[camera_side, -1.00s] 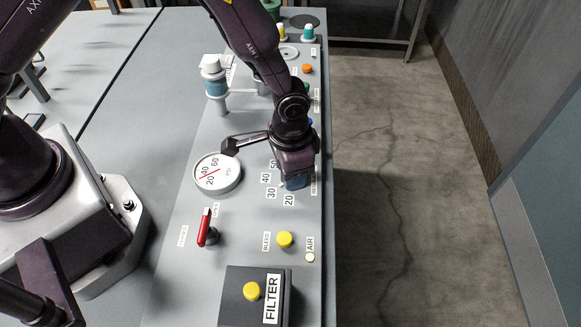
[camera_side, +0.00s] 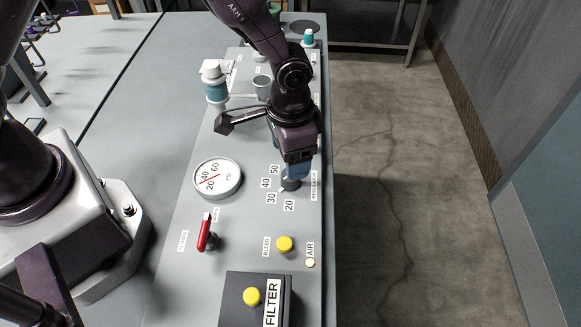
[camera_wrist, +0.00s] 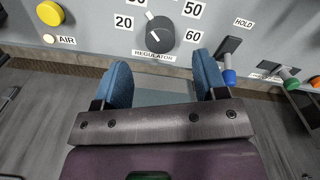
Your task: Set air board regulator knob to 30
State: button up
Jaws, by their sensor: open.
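The regulator knob (camera_wrist: 153,35) is dark and round with a white pointer line. In the wrist view the line points up and left, close to the partly cut-off 30 label (camera_wrist: 138,3). In the side view the knob (camera_side: 290,184) is partly covered by my gripper (camera_side: 298,168). My gripper (camera_wrist: 162,72) is open, with its blue fingers apart, nothing between them, and clear of the knob in the wrist view. The round PSI gauge (camera_side: 230,192) has a red needle line; its exact reading is hard to tell.
A red-handled valve (camera_side: 205,232), a yellow bleed button (camera_side: 285,244) and a black filter box (camera_side: 232,300) stand on the panel's near part. A blue-and-white bottle (camera_side: 215,88) stands farther back. The floor right of the panel is clear.

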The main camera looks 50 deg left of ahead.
notch_tip(320, 180, up, 7)
jog(key=shift+f, duration=0.15)
jog(key=s+a+r+n+t, duration=0.4)
jog(key=s+a+r, duration=1.2)
jog(key=r, duration=0.4)
jog(key=shift+n+t, duration=0.3)
jog(key=shift+t, duration=0.5)
dwell(0.6)
